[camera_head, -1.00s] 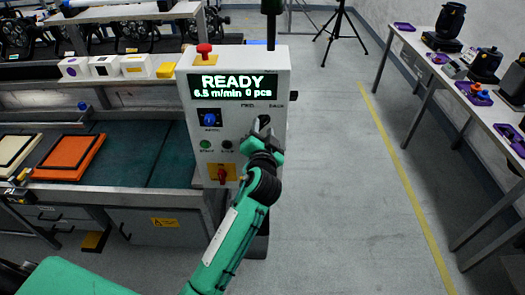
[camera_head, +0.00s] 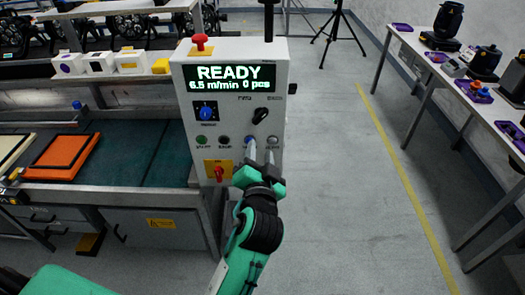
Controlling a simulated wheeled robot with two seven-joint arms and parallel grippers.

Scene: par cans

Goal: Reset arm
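My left gripper (camera_head: 260,150) is in front of the lower right of the white control box (camera_head: 232,95). Its two pale fingers are apart with nothing seen between them. They overlap the lower row of buttons, near a blue button (camera_head: 249,139) and a grey one (camera_head: 272,140); I cannot tell whether they touch. A black selector knob (camera_head: 260,115) sits just above the fingertips. The display (camera_head: 236,77) reads READY, 6.5 m/min, 0 pcs. My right gripper is not in view.
A red mushroom button (camera_head: 200,40) tops the box, and a red-on-yellow switch (camera_head: 219,171) is low on its front. A green conveyor belt (camera_head: 140,150) with an orange tray (camera_head: 62,158) lies left. The grey floor (camera_head: 340,180) right of the box is clear, up to a table (camera_head: 437,72).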

